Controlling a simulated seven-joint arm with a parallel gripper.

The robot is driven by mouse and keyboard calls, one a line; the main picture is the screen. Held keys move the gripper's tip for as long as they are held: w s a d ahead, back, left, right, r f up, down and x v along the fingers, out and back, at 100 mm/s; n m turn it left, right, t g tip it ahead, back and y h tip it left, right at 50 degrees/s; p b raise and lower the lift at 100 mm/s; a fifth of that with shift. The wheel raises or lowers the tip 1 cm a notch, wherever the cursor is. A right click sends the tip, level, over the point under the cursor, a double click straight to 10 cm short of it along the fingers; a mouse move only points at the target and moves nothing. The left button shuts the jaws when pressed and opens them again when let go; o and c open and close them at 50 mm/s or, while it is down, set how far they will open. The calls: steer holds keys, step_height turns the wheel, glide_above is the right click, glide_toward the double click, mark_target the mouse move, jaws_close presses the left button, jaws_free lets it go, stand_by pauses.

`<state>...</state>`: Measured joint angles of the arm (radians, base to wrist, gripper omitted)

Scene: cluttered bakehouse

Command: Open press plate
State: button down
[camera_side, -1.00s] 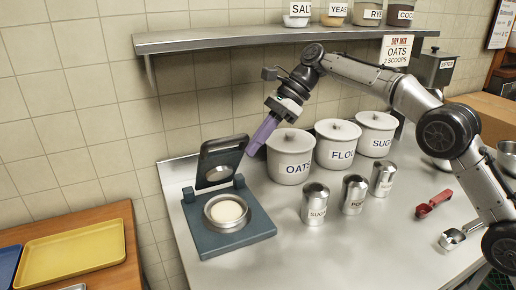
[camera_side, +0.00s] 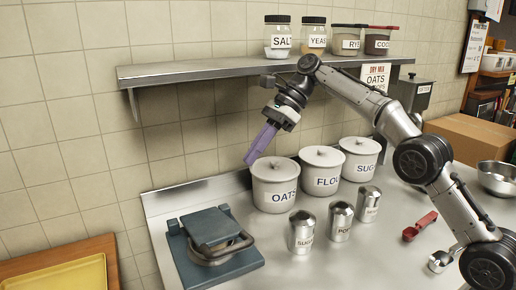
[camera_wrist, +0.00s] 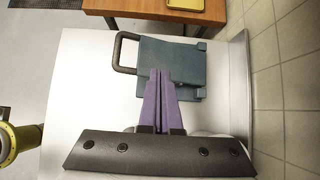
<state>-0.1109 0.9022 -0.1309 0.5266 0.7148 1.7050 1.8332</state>
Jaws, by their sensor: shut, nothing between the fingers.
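The blue-grey press (camera_side: 185,262) stands at the left end of the metal counter. Its press plate (camera_side: 208,228) lies flat and lowered over the base, and its looped dark handle (camera_side: 234,252) points toward the front. The dough is hidden under the plate. In the wrist view the closed plate (camera_wrist: 180,60) lies past my fingertips, with the handle (camera_wrist: 118,52) at its left. My gripper (camera_side: 248,162), with purple fingers, is shut and empty. It is above and behind the press, near the oats canister (camera_side: 274,190), and apart from the plate. The fingers also show in the wrist view (camera_wrist: 160,72).
Flour (camera_side: 321,175) and sugar (camera_side: 360,160) canisters stand along the wall, with several steel shakers (camera_side: 341,222) in front. A wall shelf (camera_side: 210,70) with jars runs above my gripper. A yellow tray (camera_side: 60,275) lies on a wooden table at left. Front counter is clear.

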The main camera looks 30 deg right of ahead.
steer(key=shift+v, duration=0.9)
